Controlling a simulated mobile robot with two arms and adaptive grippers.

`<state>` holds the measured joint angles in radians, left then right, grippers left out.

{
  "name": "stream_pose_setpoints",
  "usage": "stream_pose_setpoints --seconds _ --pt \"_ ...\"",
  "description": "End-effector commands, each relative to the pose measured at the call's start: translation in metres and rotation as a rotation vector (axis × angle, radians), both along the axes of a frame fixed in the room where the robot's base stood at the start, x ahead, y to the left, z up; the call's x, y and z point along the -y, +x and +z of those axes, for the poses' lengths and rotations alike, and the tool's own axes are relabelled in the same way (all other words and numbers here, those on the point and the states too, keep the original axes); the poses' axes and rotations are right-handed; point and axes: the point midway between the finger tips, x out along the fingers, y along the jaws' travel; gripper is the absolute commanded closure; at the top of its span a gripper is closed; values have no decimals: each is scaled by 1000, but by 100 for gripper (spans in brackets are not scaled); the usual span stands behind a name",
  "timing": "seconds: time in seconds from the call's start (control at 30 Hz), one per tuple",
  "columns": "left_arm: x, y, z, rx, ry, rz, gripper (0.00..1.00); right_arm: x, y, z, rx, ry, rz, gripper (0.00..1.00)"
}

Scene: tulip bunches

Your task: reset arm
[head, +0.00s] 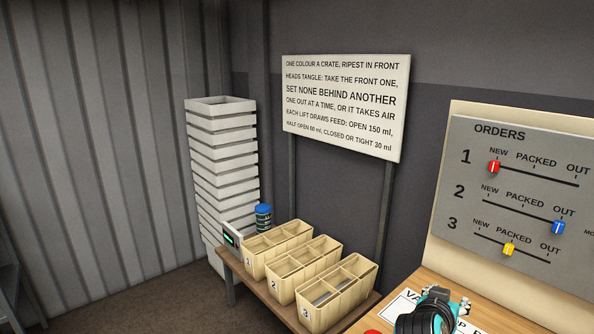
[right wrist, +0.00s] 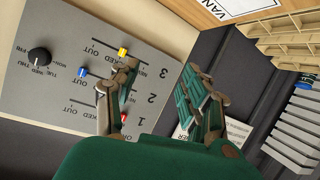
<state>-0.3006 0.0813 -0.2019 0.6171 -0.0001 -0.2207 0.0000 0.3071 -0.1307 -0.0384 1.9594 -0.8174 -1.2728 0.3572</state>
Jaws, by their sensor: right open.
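My right gripper (right wrist: 160,92) is open in the right wrist view, its two fingers apart with nothing between them. It points toward the grey orders board (head: 530,190), which appears upside down there (right wrist: 60,30). At the bottom of the head view, a teal and black part of my right arm (head: 435,312) shows above the wooden bench. The red slider (head: 493,167) is at NEW, the blue slider (head: 559,227) at OUT, and the yellow slider (head: 509,249) by PACKED. My left gripper is not in view.
Three numbered wooden crates (head: 345,290) stand on a low brown bench (head: 268,298), with a blue-lidded jar (head: 263,217) behind. A tall stack of white trays (head: 225,160) and a text sign (head: 345,105) stand near the wall. A black dial (right wrist: 38,57) is on the board.

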Motion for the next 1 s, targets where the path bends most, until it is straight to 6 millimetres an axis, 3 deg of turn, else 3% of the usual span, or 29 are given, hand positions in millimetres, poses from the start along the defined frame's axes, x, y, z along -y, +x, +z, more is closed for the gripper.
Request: stream_pose_setpoints --seconds 0.03,0.1,0.2,0.3,0.5,0.9,1.0 --pt "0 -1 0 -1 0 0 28 -2 -21 -32 -72 17 34 54" --pt "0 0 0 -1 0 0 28 -10 -54 -73 -177 54 101 54" --pt "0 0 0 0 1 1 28 -25 -106 -123 -328 109 211 54" --pt "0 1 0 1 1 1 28 -42 -152 -155 -447 155 311 54" --pt "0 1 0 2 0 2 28 -67 -220 -186 -609 227 455 54" --pt "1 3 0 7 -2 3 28 -106 -322 -205 -824 337 676 54" --pt "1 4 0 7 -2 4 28 -107 -314 -229 -832 339 674 54"
